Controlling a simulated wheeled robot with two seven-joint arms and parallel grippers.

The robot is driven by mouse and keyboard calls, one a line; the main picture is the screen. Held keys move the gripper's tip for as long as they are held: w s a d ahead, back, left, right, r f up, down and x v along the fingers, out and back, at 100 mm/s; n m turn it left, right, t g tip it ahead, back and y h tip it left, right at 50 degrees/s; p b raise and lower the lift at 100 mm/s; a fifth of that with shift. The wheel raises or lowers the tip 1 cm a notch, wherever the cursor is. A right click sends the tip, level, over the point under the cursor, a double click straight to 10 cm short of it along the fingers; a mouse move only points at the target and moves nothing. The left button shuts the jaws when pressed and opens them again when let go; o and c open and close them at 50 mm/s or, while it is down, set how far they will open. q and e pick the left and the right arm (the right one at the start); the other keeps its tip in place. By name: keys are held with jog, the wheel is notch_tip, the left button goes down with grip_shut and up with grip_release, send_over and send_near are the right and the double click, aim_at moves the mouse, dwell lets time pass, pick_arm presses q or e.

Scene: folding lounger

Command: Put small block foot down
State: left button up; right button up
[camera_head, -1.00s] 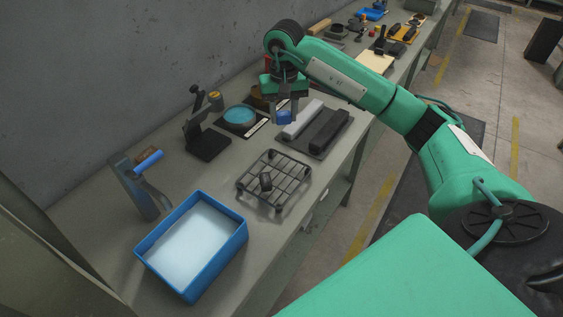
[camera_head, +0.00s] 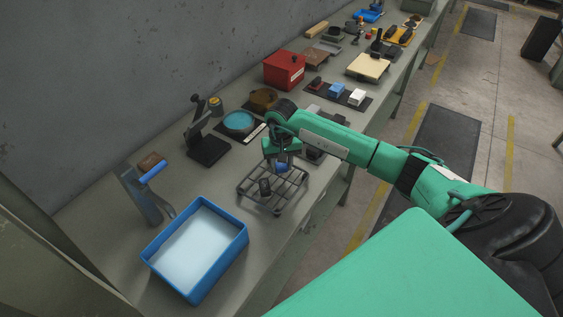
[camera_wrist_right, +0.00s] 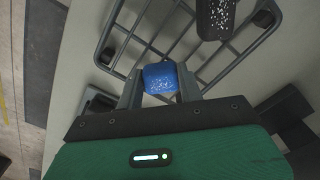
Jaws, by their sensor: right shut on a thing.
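My right gripper (camera_head: 281,164) is shut on a small blue block (camera_head: 282,168). The right wrist view shows the blue block (camera_wrist_right: 160,77) with white specks between the fingertips (camera_wrist_right: 160,90). The block is over the dark wire rack (camera_head: 250,196), near the rack's far edge. I cannot tell whether it touches the wires. My left gripper is out of view.
A blue tray (camera_head: 243,243) with pale contents stands left of the rack. A black stand (camera_head: 207,150) and a round turquoise dish (camera_head: 238,121) are behind it. A red box (camera_head: 284,70) stands farther along the bench. Bare bench (camera_head: 180,187) lies between tray and stand.

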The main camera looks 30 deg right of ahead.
aim_at(282, 165)
jog(key=shift+f+b, duration=0.35)
jog(key=shift+f, duration=0.05)
jog(key=o, duration=1)
jog(key=shift+r, duration=0.1)
jog(key=shift+r+p, duration=0.2)
jog(key=shift+p, duration=0.15)
jog(key=shift+w+r+b, duration=0.1)
jog(key=shift+r+b, duration=0.25)
notch_tip(282, 165, up, 11)
jog(key=b, duration=0.3)
jog(key=shift+r, duration=0.1)
